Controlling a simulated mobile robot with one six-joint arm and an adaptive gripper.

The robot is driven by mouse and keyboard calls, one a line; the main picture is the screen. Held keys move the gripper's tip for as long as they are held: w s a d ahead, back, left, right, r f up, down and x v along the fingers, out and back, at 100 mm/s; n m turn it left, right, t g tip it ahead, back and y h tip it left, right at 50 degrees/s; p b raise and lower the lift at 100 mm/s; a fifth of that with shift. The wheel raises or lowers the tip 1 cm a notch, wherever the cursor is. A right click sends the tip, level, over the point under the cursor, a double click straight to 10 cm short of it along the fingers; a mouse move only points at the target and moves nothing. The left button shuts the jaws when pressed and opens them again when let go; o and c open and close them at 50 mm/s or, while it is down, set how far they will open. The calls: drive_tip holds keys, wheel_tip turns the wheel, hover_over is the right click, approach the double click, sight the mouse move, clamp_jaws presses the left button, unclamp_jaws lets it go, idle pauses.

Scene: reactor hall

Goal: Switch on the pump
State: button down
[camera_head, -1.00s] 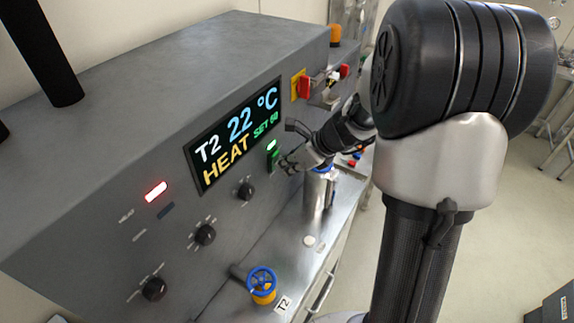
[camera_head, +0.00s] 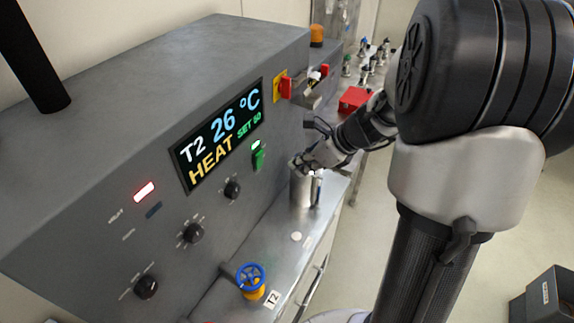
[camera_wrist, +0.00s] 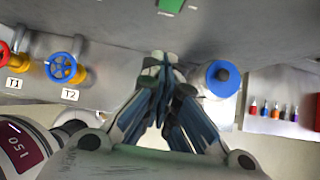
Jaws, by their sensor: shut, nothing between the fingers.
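A green rocker switch (camera_head: 258,160) sits on the grey control panel (camera_head: 110,150), right of the display. A small lamp (camera_head: 255,145) above it glows pale green. I cannot read which switch is the pump's. A green patch (camera_wrist: 170,5) at the top edge of the wrist view seems to be the same switch. My gripper (camera_head: 301,166) is shut and empty, to the right of the green switch and apart from it. It appears in front of the top of a steel cylinder (camera_head: 299,192). In the wrist view my closed fingers (camera_wrist: 160,62) point toward the panel.
The display (camera_head: 217,133) reads T2 26 °C, HEAT. A red handle (camera_head: 286,87) on a yellow plate, black knobs and a lit red lamp (camera_head: 144,191) are on the panel. A blue valve wheel (camera_head: 251,276) stands on the steel bench. A blue-topped cylinder (camera_wrist: 222,78) is close right of my fingers.

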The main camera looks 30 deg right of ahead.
drive_tip(key=shift+s+d+r, duration=0.4)
drive_tip(key=shift+s+r, duration=0.15)
drive_tip(key=shift+s, duration=0.1)
drive_tip(key=shift+s+d+r, duration=0.4)
drive_tip(key=shift+s+r, duration=0.15)
drive_tip(key=shift+s, duration=0.05)
drive_tip(key=shift+s, duration=0.1)
